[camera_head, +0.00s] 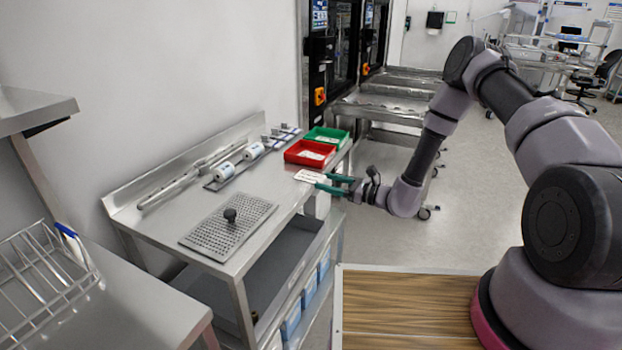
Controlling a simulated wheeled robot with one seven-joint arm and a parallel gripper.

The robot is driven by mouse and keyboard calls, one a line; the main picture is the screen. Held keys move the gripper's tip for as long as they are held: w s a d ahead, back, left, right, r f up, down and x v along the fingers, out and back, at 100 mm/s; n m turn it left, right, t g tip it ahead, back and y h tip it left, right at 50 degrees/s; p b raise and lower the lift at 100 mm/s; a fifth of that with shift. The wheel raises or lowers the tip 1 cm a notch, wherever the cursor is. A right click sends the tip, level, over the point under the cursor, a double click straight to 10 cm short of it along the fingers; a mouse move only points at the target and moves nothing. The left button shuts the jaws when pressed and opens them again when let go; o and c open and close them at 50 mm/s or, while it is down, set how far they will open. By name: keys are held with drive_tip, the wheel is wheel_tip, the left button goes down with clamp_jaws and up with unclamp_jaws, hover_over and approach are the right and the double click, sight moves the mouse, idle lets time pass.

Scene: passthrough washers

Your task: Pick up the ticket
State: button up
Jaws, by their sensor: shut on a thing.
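The ticket (309,176) is a small white card with faint print, at the right edge of the steel table (262,216), in front of the red tray. My gripper (327,184) comes in from the right with its green fingers at the card's right side. The fingers are shut on the ticket. Whether the card touches the table or hangs slightly above it cannot be told.
A red tray (298,159) and a green tray (337,133) hold white papers behind the ticket. White rolls (224,171), a metal tool (170,191) and a perforated plate (204,240) with a black knob lie further left. A wire rack (40,275) stands at far left.

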wheel_tip(320, 180, up, 10)
idle(0.6)
idle(0.4)
